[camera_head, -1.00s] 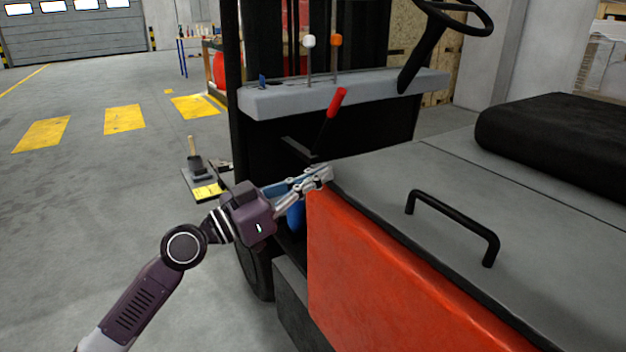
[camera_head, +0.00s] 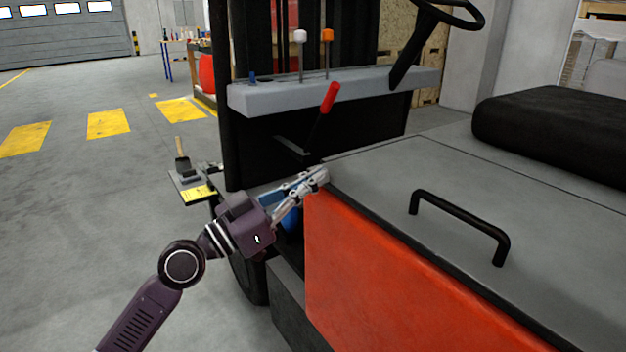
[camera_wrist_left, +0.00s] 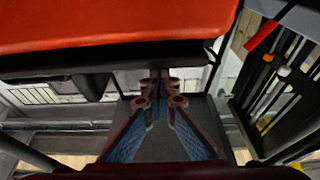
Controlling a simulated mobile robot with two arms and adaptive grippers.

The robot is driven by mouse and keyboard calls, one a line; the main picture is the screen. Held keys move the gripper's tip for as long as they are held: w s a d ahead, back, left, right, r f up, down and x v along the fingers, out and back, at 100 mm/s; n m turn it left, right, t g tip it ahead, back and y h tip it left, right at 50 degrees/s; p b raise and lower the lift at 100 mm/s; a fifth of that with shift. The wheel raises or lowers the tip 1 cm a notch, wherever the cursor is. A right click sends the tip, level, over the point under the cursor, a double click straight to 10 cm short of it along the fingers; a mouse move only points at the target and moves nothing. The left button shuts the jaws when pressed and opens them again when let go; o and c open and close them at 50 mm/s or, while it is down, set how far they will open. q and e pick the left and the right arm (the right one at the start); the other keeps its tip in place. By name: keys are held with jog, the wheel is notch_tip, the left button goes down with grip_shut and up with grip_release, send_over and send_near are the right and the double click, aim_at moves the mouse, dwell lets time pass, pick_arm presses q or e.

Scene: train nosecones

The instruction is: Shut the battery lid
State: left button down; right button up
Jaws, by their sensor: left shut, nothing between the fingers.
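The battery lid (camera_head: 400,173) is the grey top panel of the orange-sided forklift body (camera_head: 390,270). It lies flat over the body, with a black bar handle (camera_head: 460,222) on it. My left gripper (camera_head: 318,178) is at the lid's near-left front corner, by the top of the orange side. Its fingers are shut and empty; whether they touch the lid I cannot tell. In the left wrist view the shut fingers (camera_wrist_left: 160,82) point toward a dark edge (camera_wrist_left: 95,62) beside the orange panel (camera_wrist_left: 110,25). My right gripper is not in view.
A grey console (camera_head: 330,92) with a red-handled lever (camera_head: 329,98) stands just beyond the gripper. The steering wheel (camera_head: 475,12) and black seat (camera_head: 560,125) are further right. A small platform with a yellow label (camera_head: 197,192) lies left. Open floor is at left.

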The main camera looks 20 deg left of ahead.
pick_arm(q)
jog(key=shift+f, duration=0.1)
jog(key=v, duration=1.2)
